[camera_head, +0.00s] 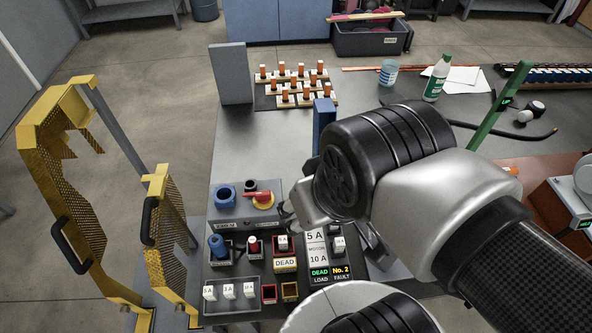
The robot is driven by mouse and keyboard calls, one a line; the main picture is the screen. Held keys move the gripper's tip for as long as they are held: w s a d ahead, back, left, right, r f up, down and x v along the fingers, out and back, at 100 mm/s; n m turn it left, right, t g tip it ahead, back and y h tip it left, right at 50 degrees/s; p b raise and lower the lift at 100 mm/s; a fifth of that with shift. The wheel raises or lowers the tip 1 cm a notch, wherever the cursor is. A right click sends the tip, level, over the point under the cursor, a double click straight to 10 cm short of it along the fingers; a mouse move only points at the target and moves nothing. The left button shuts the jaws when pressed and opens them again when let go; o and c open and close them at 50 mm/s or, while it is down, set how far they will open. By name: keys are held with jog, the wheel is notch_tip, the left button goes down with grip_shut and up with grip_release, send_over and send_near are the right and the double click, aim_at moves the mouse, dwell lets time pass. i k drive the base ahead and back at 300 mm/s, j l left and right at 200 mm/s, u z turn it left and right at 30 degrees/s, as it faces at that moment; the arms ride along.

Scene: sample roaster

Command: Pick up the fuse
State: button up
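Several small white fuses (229,291) with ampere labels stand in a row in a grey tray at the near left of the bench. Another white fuse marked 5 A (283,243) sits in a red holder above a DEAD label. One more white fuse (339,244) stands right of the 5 A / 10 A card (317,250). My gripper (332,238) is over the right side of this panel. Its two fingers show spread apart on either side of the hand. I see nothing held, though the wrist hides part of the space between them.
A grey switch box (238,213) with a red and yellow knob stands behind the fuses. Yellow perforated guards (165,240) stand at the left. Orange-topped pegs (300,90), a bottle (437,77) and a green post (500,105) are farther back. My arm covers the right foreground.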

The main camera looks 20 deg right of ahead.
aim_at(210, 292)
jog(key=k+u, duration=0.15)
jog(key=u, duration=0.75)
